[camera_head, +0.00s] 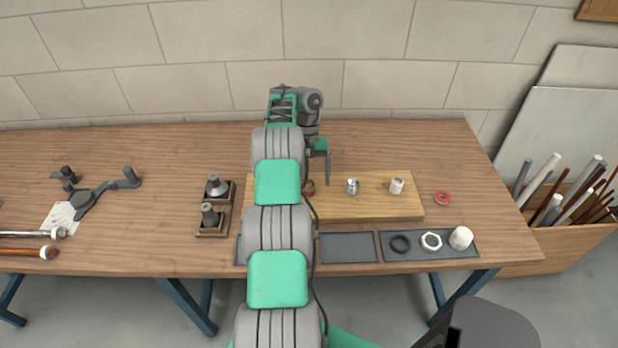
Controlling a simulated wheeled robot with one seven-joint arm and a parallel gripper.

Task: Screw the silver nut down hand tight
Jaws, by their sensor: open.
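A wooden board (375,207) lies on the bench with small upright fittings on it. A silver metal piece (352,186), which looks like a nut on a fitting, stands near its middle. To its left is a small reddish-brown fitting (309,188), partly behind my arm; to its right is a white fitting (397,186). A pale hexagonal ring nut (431,241) lies on a dark mat at the front. My gripper (319,168) is open, above the back left part of the board, left of the silver piece and apart from it. My arm hides part of the gripper and board.
The dark mat (389,255) also carries a black ring (400,244) and a white cap (461,238). A red ring (442,198) lies right of the board. Two grey fittings in wooden holders (213,229) stand left of my arm. The back of the bench is clear.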

